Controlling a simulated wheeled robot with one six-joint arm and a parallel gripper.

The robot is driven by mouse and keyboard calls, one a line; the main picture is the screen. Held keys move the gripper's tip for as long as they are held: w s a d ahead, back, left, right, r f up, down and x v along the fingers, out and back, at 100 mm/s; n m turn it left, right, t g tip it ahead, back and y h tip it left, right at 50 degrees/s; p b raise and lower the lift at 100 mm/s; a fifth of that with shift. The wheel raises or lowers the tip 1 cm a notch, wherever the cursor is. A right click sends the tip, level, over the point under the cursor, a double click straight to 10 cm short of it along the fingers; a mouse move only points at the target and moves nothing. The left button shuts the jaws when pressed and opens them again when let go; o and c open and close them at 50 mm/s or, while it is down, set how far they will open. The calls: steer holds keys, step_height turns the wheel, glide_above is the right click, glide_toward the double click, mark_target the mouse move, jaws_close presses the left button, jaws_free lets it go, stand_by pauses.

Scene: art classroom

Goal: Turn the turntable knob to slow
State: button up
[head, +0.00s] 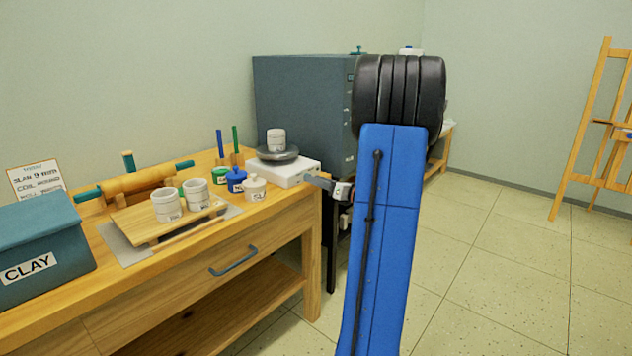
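The turntable (294,170) is a white box with a dark round wheel (278,154) on top, at the right end of the wooden bench. A pale cup (276,140) stands on the wheel. My gripper (314,180) is just right of the turntable's right-hand side, its tip at or very near that face. I cannot tell whether it touches. The knob is not clearly visible; my gripper may cover it. My blue arm hides part of the gripper, and the fingers are too small to tell open from shut.
On the bench (225,222) are small lidded jars (236,180), brushes (220,146), a wooden board (150,224) with two cups, a rolling pin (135,184) and a teal CLAY box (40,236). A dark cabinet (300,98) stands behind. An easel (580,130) is far right; open floor lies between.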

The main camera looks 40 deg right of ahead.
steer(key=s+d, duration=0.1)
steer(key=s, duration=1.5)
steer(key=shift+s, duration=0.35)
steer(key=shift+d, duration=0.1)
steer(key=w+a+n, duration=0.1)
steer(key=w+n, duration=0.5)
steer(key=w, duration=1.2)
steer(key=shift+a, duration=0.2)
steer(key=shift+c, duration=0.3)
jaws_close()
